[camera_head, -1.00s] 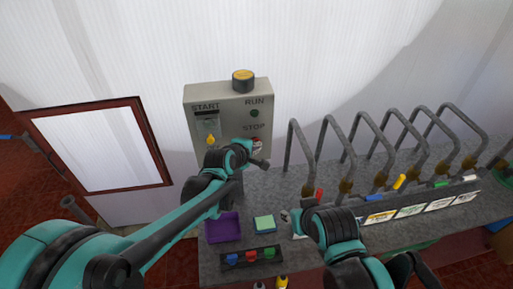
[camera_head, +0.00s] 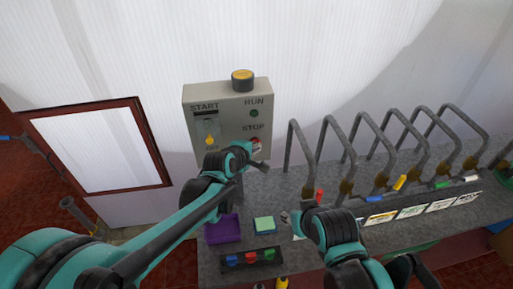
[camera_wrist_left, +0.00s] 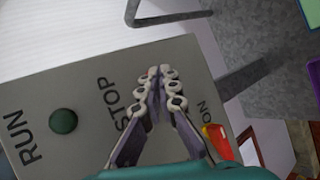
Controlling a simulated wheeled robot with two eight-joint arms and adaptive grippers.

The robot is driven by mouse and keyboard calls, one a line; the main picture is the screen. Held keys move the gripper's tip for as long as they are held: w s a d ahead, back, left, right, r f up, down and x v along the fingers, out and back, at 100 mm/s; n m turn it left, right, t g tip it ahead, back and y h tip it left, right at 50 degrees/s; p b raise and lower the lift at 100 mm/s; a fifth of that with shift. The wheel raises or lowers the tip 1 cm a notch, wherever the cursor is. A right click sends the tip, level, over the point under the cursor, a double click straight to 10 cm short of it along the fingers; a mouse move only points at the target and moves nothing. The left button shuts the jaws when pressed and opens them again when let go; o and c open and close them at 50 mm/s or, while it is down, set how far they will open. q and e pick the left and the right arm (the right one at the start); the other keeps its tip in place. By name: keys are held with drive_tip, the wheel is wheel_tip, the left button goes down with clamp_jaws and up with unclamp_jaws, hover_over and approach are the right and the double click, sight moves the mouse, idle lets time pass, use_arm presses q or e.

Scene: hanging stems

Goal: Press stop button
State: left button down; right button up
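A grey control box (camera_head: 229,112) stands at the back of the counter, marked START, RUN and STOP. The red stop button (camera_head: 256,142) shows partly under the STOP label, just above my left gripper (camera_head: 262,163). In the left wrist view my left gripper (camera_wrist_left: 165,82) has its fingertips together with nothing seen between them.
A green lamp (camera_wrist_left: 63,121) sits by RUN. Several hooked grey stems (camera_head: 362,125) rise at right. A purple tray (camera_head: 222,230) and a green block (camera_head: 264,224) sit below the box.

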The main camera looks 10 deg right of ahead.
use_arm(q)
drive_tip(key=s, duration=0.4)
drive_tip(key=shift+s+f, duration=0.1)
drive_tip(key=shift+s, duration=0.25)
use_arm(e)
drive_tip(key=shift+w, duration=0.2)
idle(0.3)
